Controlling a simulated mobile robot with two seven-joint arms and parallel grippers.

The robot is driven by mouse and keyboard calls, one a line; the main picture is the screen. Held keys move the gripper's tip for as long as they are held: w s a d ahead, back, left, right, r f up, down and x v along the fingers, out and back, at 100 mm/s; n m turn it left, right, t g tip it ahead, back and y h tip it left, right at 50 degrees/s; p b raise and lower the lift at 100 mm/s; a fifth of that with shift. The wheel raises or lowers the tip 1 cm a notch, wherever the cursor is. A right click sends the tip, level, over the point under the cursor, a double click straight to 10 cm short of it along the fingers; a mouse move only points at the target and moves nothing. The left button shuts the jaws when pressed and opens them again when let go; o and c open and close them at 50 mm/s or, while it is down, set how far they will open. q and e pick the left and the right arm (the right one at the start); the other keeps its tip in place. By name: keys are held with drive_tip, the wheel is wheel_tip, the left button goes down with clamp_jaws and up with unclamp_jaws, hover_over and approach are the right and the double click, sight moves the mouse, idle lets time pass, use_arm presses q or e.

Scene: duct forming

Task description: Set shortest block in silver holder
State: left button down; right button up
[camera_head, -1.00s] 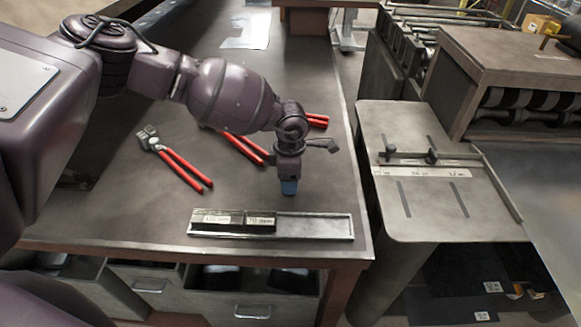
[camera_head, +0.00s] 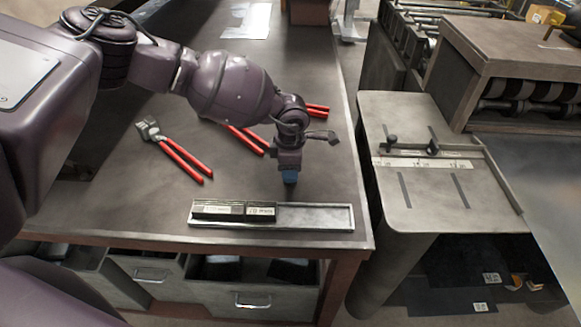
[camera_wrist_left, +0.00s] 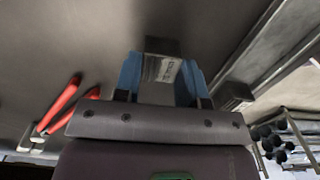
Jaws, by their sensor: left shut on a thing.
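The silver holder (camera_head: 315,219) is a long shallow tray near the front edge of the bench. Two black blocks with pale labels, a longer one (camera_head: 218,210) and a shorter one (camera_head: 260,212), lie end to end in its left part. Its right part is empty. My left gripper (camera_head: 290,177) points down just behind the holder's right half. In the left wrist view its blue fingers are shut on a small dark block (camera_wrist_left: 162,68) with a white label. In the head view that block is hidden by the fingers. My right gripper is not in view.
Red-handled pliers (camera_head: 180,157) lie on the bench (camera_head: 110,205) left of the arm. More red handles (camera_head: 246,140) lie behind the gripper. A metal side table (camera_head: 405,215) with a guide stands to the right, across a gap.

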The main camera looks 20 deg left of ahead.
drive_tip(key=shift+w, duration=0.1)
use_arm(q)
drive_tip(key=shift+r+p, duration=0.35)
drive_tip(key=shift+r, duration=0.25)
wheel_tip(320, 180, up, 2)
drive_tip(key=shift+r+p, duration=0.25)
drive_tip(key=shift+p, duration=0.5)
wheel_tip(320, 180, up, 5)
drive_tip(key=p, duration=0.3)
drive_tip(key=shift+r, duration=0.2)
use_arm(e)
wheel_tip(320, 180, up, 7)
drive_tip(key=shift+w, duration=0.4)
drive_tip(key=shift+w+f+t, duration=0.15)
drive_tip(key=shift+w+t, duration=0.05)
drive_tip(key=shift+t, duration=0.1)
